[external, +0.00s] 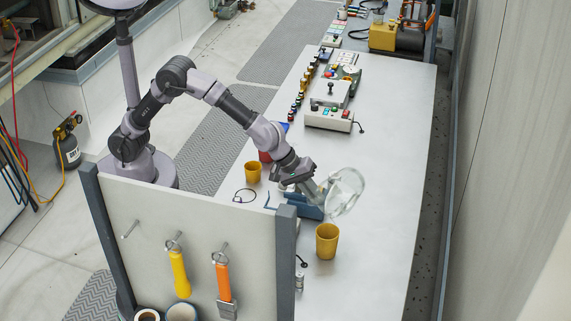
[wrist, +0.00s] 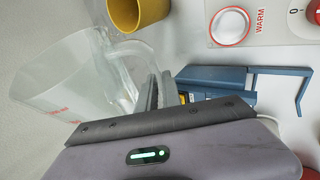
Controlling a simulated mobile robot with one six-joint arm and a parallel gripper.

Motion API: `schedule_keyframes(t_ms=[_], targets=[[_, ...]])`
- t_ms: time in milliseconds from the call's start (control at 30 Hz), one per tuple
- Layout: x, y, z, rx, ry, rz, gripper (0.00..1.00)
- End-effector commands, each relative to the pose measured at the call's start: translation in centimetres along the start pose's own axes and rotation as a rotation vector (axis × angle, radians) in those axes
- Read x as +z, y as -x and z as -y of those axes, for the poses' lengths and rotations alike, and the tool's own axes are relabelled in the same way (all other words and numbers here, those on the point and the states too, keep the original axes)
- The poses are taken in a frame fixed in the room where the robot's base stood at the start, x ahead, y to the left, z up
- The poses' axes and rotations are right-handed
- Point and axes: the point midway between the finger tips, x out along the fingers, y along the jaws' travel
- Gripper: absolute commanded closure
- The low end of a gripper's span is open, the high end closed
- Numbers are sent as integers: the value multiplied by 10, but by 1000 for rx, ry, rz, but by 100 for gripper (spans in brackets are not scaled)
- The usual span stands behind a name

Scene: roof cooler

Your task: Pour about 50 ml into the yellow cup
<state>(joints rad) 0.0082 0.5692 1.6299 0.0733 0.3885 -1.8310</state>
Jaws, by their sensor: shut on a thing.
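My gripper (external: 316,190) is shut on a clear jug (external: 344,192) and holds it above the bench. In the wrist view the grey fingers (wrist: 158,92) close on the handle of the jug (wrist: 70,85), which has red markings. The jug looks tilted in the external view; I cannot make out a liquid level or a stream. A yellow cup (external: 327,241) stands upright on the bench, below and in front of the jug. A second yellow cup (external: 253,172) stands farther left. One yellow cup (wrist: 138,12) shows at the top of the wrist view; I cannot tell which.
A blue holder (external: 308,209) lies close under my gripper and also shows in the wrist view (wrist: 215,78). A panel marked WARM (wrist: 262,30) is beside it. A control box (external: 330,117) stands farther back. The bench's right side is clear. A tool board (external: 190,240) borders the near left.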

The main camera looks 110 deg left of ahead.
Motion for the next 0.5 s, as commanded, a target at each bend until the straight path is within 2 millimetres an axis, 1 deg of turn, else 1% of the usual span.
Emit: schedule_keyframes(t_ms=[33,233,500], targets=[[1,-2,1,4,-4,-4,100],[0,2,-1,4,-1,-6,100],[-6,6,-5,0,20,15,100]])
